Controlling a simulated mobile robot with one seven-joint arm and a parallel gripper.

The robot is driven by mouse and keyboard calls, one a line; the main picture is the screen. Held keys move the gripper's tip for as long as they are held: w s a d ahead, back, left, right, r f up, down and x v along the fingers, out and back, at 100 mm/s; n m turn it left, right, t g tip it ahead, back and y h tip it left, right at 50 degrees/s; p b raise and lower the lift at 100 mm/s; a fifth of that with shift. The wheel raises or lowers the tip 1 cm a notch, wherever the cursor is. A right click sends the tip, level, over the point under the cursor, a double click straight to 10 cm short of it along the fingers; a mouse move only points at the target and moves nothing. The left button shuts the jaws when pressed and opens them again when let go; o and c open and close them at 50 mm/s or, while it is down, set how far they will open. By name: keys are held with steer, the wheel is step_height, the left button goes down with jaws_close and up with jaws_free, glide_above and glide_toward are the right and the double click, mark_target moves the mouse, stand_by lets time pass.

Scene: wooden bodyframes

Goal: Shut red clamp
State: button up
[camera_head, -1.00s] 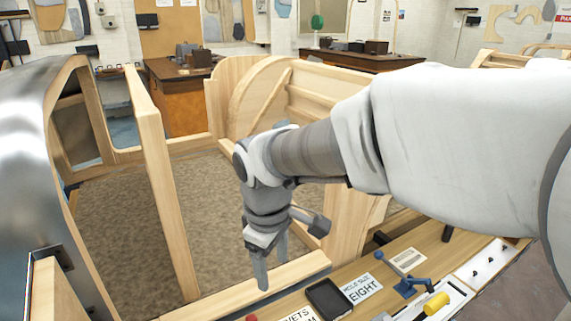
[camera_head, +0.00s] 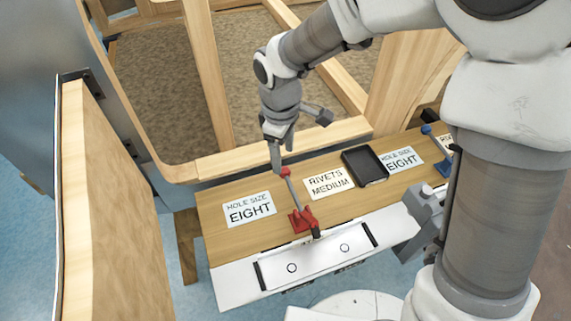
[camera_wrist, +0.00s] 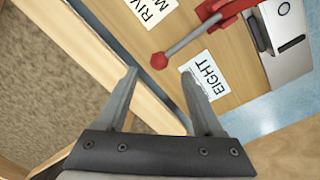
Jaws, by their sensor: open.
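The red clamp (camera_head: 302,220) is mounted on the wooden board (camera_head: 235,236), by the edge of a white metal plate (camera_head: 318,266). Its grey lever leans back toward the wooden frame and ends in a red knob (camera_head: 285,172). In the wrist view the clamp (camera_wrist: 212,14) is at the upper right, with its knob (camera_wrist: 158,61) just beyond and between the fingertips. My gripper (camera_head: 276,166) points down at the knob with its jaws apart (camera_wrist: 159,73). I cannot tell if a finger touches the knob. Nothing is held.
A black tray (camera_head: 364,167) and printed labels lie on the board right of the clamp. A blue clamp (camera_head: 440,150) stands further right, partly behind my arm. Wooden frame beams (camera_head: 280,148) run behind the board. A wooden panel (camera_head: 105,200) stands at the left.

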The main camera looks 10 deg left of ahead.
mark_target(284, 169)
steer(key=f, duration=0.2)
steer(key=f+b, duration=0.1)
steer(key=f, duration=0.2)
steer(key=shift+w+f, duration=0.2)
steer(key=shift+f, duration=0.15)
jaws_close()
stand_by(1.1)
